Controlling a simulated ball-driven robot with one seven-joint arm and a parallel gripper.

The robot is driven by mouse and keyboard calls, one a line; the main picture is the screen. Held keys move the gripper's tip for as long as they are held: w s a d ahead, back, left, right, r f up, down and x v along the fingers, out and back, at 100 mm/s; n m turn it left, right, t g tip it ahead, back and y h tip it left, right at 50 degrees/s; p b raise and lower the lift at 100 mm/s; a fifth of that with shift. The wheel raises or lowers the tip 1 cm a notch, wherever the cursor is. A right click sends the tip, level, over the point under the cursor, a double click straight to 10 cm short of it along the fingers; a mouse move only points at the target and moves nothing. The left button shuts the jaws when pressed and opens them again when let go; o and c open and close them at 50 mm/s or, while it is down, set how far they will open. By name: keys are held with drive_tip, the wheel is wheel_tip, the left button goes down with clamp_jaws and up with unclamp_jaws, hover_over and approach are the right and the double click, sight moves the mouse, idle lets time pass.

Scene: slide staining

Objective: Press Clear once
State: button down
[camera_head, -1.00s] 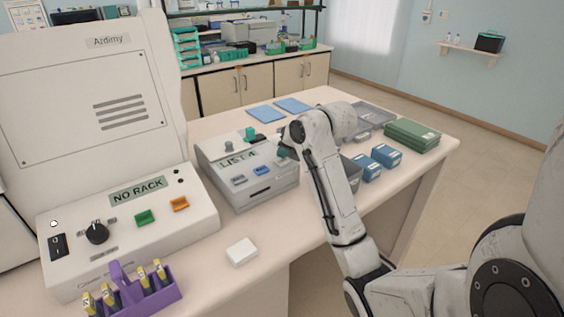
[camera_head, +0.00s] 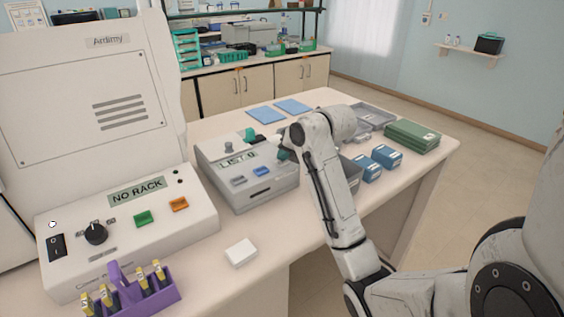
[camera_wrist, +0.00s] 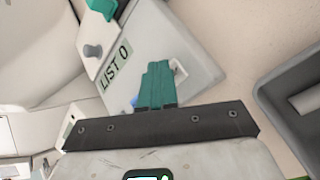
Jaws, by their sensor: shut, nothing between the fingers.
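The grey list machine (camera_head: 265,196) stands on the bench, and its display (camera_head: 238,159) reads LIST 0. The display also shows in the wrist view (camera_wrist: 115,67). Below it on the front are a grey button (camera_head: 238,181) and a blue button (camera_head: 261,172); I cannot read a Clear label on either. My gripper (camera_head: 283,155) is shut and empty, over the right part of the machine. In the wrist view its teal fingertips (camera_wrist: 157,68) cover part of the panel beside a small pale fitting. I cannot tell whether they touch anything.
A large white machine (camera_head: 90,90) with a NO RACK display (camera_head: 138,191) stands at the left. A purple rack (camera_head: 148,299) of yellow-capped items and a white box (camera_head: 241,252) are in front. Blue boxes (camera_head: 385,156) and green folders (camera_head: 412,135) lie right of my arm.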

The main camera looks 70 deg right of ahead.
sight(285, 163)
drive_tip(key=shift+r+p, duration=0.55)
drive_tip(key=shift+r, duration=0.2)
drive_tip(key=shift+r+p, duration=1.9)
drive_tip(key=shift+r, duration=0.65)
drive_tip(key=shift+f, duration=0.1)
